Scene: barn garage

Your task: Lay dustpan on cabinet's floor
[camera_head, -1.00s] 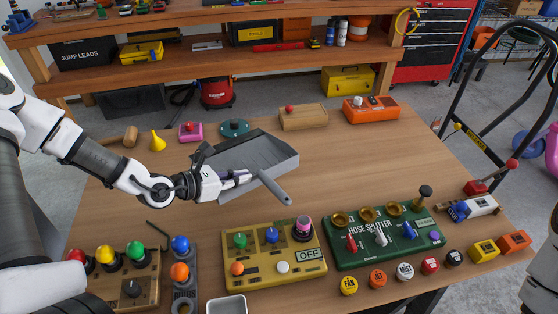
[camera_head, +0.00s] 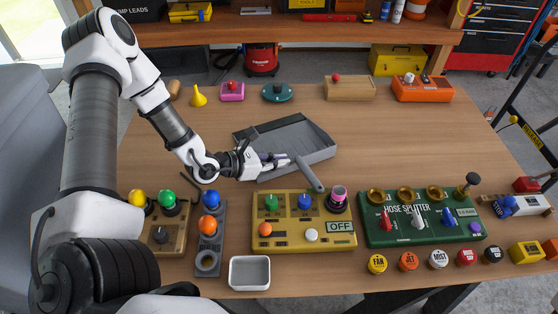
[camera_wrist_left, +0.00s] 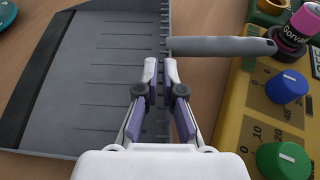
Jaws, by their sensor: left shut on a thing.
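The grey dustpan (camera_head: 300,132) is on or just above the middle of the wooden workbench; I cannot tell if it touches. Its tray points away, and its short handle (camera_head: 312,176) points toward the yellow control box. My left gripper (camera_head: 284,160) is shut on the dustpan's rear edge beside the handle. In the left wrist view, the fingertips (camera_wrist_left: 160,68) meet at that edge, with the handle (camera_wrist_left: 222,46) just ahead of them and the ribbed tray (camera_wrist_left: 100,75) to the left. My right gripper is out of view. I cannot identify an open cabinet or its floor.
The yellow control box (camera_head: 276,236) stands close to the handle, with a green hose splitter (camera_head: 405,240) to its right. A white tray (camera_head: 234,285) is near the front edge. Free bench lies right of the dustpan. A red drawer chest (camera_head: 490,45) stands behind.

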